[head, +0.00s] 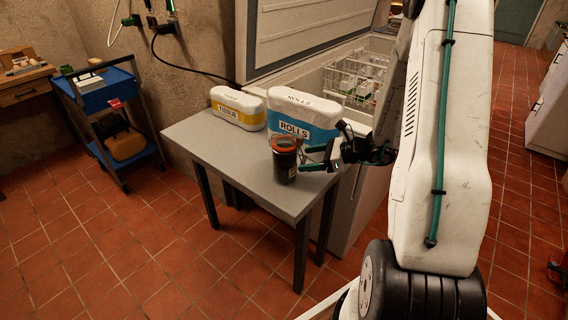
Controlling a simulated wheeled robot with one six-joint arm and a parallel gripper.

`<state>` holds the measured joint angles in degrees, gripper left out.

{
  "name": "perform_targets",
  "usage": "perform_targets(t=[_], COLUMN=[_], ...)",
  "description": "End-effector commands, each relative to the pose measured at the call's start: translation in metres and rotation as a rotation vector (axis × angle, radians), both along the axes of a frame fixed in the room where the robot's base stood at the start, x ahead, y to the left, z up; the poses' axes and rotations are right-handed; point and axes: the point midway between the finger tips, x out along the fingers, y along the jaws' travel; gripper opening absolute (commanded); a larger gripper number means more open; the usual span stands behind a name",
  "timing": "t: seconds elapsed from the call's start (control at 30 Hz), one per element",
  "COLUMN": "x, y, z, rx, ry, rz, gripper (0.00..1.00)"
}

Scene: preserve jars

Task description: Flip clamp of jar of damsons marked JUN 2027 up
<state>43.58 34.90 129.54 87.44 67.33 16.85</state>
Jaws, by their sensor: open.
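A dark-filled glass jar (284,165) with an orange-red ring at its top stands upright near the front of a small grey table (235,168). A pale label patch shows low on its side, but its writing is too small to read. The jar's clamp is too small to make out. My gripper (308,158) reaches in from the right with its green-tipped fingers spread, close beside the jar's right side. It holds nothing that I can see. I cannot tell whether a fingertip touches the jar.
A blue pack marked ROLLS (303,112) and a yellow-white TISSUE pack (238,107) stand behind the jar. An open chest freezer with a white wire basket (354,80) is behind the table. A blue trolley (106,88) stands left. The table's left front is clear.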

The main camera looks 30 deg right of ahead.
Motion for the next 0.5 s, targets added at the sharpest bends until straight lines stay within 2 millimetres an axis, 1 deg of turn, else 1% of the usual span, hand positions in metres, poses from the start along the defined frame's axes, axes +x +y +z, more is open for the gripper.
perform_targets(t=[0.5], x=[-0.035], y=[-0.032], z=[0.020], rx=[-0.001], ry=[-0.001], rz=[-0.002], gripper=[0.74])
